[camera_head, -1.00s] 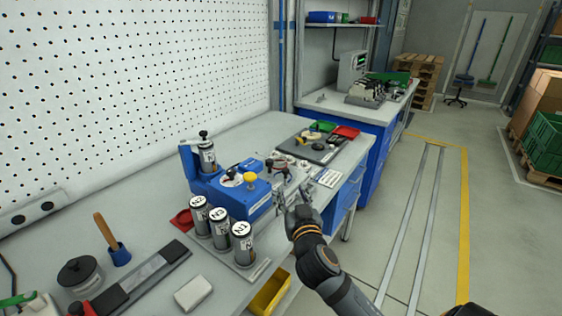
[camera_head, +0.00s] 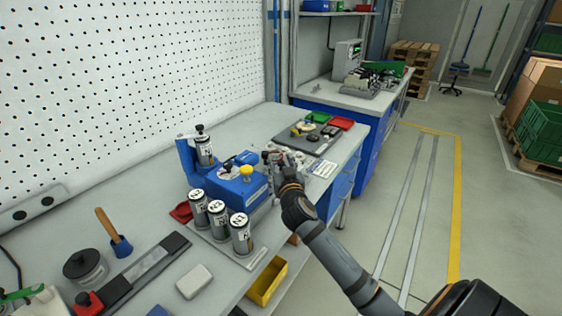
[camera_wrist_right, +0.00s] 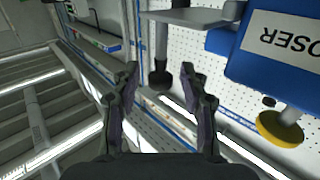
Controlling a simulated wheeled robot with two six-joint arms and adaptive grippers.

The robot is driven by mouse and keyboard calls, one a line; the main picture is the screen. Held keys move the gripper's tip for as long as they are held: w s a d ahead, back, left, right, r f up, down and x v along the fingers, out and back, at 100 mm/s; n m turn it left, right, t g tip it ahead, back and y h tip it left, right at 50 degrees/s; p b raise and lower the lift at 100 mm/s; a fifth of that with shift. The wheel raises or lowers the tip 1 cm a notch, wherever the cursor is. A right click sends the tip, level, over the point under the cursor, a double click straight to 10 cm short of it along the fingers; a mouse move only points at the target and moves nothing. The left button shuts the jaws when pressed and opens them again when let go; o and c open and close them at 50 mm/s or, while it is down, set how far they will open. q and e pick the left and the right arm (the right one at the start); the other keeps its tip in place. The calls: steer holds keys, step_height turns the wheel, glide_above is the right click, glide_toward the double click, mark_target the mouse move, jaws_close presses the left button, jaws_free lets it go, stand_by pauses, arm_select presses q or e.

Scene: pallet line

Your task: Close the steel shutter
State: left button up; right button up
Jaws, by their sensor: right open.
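The blue doser (camera_head: 243,190) with a yellow knob (camera_head: 246,171) stands on the bench; its blue body (camera_wrist_right: 275,60) and yellow knob (camera_wrist_right: 280,127) also show upside down in the right wrist view. A flat grey steel plate (camera_wrist_right: 195,17) sticks out beside it, with a dark-ended rod (camera_wrist_right: 161,76) near it; I cannot tell for sure that the plate is the shutter. My right gripper (camera_head: 280,160) is at the doser's right side. Its open fingers (camera_wrist_right: 161,72) stand either side of the rod's dark end in the picture; contact is unclear. My left gripper is out of view.
Several labelled canisters (camera_head: 219,218) stand in front of the doser. A yellow bin (camera_head: 268,283) is at the bench's front edge. A dark tray (camera_head: 306,137) with small parts, a green dish (camera_head: 319,118) and a red dish (camera_head: 342,123) lie behind the gripper.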

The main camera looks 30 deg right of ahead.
jaws_close()
stand_by(0.3)
steer(key=shift+w+a+f+b, duration=0.1)
steer(key=shift+w+a+b, duration=0.2)
steer(key=shift+w, duration=0.45)
steer(key=shift+w+a+b, duration=0.15)
steer(key=shift+w+a, duration=0.1)
steer(key=shift+w, duration=0.45)
steer(key=shift+s, duration=0.1)
steer(key=shift+c, duration=2.1)
jaws_free()
steer(key=o, duration=0.4)
steer(key=shift+a, duration=0.2)
steer(key=shift+d, duration=0.1)
